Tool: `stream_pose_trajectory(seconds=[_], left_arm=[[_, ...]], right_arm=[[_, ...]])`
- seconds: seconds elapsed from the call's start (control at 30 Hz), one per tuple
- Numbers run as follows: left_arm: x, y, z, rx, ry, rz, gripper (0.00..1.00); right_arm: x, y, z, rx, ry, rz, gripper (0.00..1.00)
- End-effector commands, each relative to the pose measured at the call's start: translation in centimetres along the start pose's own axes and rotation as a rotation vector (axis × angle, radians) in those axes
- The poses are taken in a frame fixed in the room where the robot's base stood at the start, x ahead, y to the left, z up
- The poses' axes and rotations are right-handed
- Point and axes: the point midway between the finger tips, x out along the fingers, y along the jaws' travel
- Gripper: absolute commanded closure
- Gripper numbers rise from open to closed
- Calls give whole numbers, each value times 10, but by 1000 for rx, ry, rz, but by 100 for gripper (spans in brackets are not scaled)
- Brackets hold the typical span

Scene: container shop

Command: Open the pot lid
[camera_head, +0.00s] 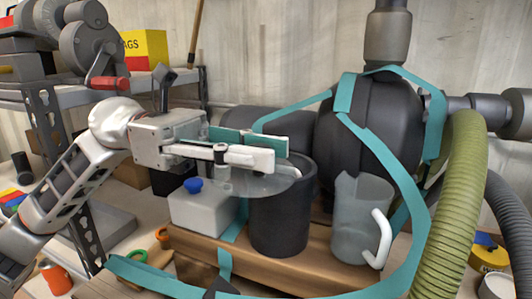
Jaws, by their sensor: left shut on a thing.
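The pot (280,225) is a dark grey, open-topped cylinder standing upright on the wooden board in the middle of the head view. The lid (262,185) is a thin, pale, see-through disc. It is off to the left of the pot's mouth and overlaps its left rim in the picture. I cannot tell whether the lid touches the rim. My right gripper is not in view.
A grey jug (358,222) with a white handle stands close right of the pot. A white box with a blue knob (194,186) stands close left. Teal straps (400,195) loop around the board (300,275) and a large black vessel (370,125) behind. A green hose (450,200) hangs at right.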

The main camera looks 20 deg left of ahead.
Motion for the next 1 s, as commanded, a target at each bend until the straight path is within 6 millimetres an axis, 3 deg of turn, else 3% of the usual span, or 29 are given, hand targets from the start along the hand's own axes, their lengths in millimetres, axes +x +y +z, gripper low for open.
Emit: stream_pose_trajectory(seconds=[0.37,0.4,0.47,0.83,1.0], left_arm=[[0,0,0,0,1,-4,100],[0,0,0,0,1,-4,76],[0,0,0,0,1,-4,62],[-2,0,0,-1,1,-3,62],[-16,1,0,-2,1,0,62]], right_arm=[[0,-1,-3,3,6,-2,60],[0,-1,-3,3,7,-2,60],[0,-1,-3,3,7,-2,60],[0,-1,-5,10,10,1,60],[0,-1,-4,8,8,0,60]])
